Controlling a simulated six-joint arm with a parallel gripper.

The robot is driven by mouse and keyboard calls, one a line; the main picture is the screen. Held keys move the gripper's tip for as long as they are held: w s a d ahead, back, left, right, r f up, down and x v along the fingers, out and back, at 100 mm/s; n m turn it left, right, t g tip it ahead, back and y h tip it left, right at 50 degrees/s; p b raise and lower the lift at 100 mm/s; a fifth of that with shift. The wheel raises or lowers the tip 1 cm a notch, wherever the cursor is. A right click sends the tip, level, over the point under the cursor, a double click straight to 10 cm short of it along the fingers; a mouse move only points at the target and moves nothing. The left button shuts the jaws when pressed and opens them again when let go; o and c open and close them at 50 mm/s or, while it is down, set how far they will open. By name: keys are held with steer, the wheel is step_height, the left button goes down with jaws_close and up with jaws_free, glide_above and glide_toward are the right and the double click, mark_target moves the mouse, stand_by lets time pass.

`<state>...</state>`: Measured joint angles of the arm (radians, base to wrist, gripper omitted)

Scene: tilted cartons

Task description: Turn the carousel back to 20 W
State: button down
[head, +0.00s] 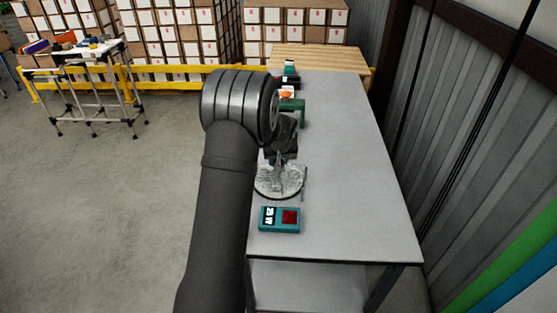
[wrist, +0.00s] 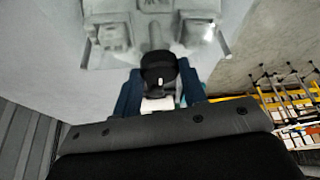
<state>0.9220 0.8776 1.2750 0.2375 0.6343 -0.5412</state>
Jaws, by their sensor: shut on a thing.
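The carousel (head: 268,186) is a round, pale grey, mottled disc with raised blocks, near the left edge of the grey table. In the wrist view the carousel (wrist: 150,20) fills the top middle, with blocks on both sides. My gripper (wrist: 160,82) reaches down over it, its two blue fingers shut on a black round knob (wrist: 158,68) at the carousel's middle. In the head view my arm hides part of the carousel and the grip. A teal box (head: 280,220) in front has a small lit display (head: 268,217) and a red square; its sideways digits are too small to read surely.
The table (head: 345,170) is clear to the right. A green stand (head: 298,104) with an orange item and a dark device (head: 288,80) are behind my arm. A corrugated wall (head: 475,150) stands at right, a yellow rail (head: 160,84) and cartons at back.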

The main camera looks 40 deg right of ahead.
steer(key=shift+m, duration=0.5)
steer(key=shift+w+a+m+g+h, duration=0.1)
steer(key=shift+m+g+h, duration=0.25)
steer(key=shift+m, duration=0.55)
steer(key=shift+w+a+m+g+h, duration=0.15)
steer(key=shift+m+h, duration=0.3)
steer(key=shift+m, duration=0.45)
steer(key=shift+m+g, duration=0.9)
steer(key=shift+m, duration=1.3)
steer(key=shift+w+m+g+h, duration=0.15)
steer(key=shift+m+g, duration=0.25)
steer(key=shift+m, duration=0.7)
steer(key=shift+w+m+g+h, duration=0.15)
steer(key=shift+m+g, duration=0.25)
steer(key=shift+m, duration=0.7)
steer(key=shift+d+m+g, duration=0.1)
steer(key=shift+m+g, duration=0.6)
steer(key=shift+m, duration=1.5)
steer(key=c, duration=0.9)
jaws_free()
